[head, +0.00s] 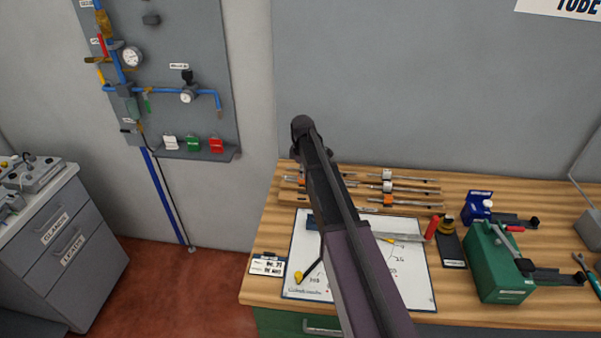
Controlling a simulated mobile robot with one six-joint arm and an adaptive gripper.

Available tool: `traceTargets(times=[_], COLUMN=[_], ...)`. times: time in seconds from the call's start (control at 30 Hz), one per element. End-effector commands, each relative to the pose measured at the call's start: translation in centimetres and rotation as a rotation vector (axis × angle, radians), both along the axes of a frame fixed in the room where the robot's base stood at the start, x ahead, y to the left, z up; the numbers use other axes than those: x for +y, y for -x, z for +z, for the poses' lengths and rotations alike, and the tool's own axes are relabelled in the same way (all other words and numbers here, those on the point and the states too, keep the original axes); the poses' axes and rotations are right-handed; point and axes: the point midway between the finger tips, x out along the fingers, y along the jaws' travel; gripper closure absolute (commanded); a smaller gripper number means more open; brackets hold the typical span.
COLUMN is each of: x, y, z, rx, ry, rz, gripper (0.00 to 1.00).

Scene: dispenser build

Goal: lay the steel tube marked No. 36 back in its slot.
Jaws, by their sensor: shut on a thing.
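Several thin steel tubes lie side by side on a wooden rack (293,200) at the back of the bench, running left to right. Tubes with white or orange collars show right of my arm, such as the upper (410,179), middle (413,191) and lower (415,204) ones. No number is readable, so I cannot tell which is No. 36 or which slot is empty. My dark arm crosses the middle of the rack and hides part of it.
A white drawing sheet (415,285) lies in front of the rack, with a red-handled tool (432,227) across it. A green device (498,265) and a blue box (478,204) stand right. A small label card (267,265) lies left. The wall rises behind the bench.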

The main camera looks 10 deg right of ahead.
Motion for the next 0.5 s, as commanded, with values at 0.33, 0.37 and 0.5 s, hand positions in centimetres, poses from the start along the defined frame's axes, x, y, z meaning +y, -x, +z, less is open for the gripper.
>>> traceTargets(times=[0.33, 0.37, 0.5], x=[0.0, 0.0, 0.1], y=[0.0, 0.0, 0.0], z=[-1.7, -1.9, -2.9], rx=[0.0, 0.0, 0.0], ry=[0.0, 0.0, 0.0], rz=[0.001, 0.001, 0.002], gripper=[1.0, 1.0, 1.0])
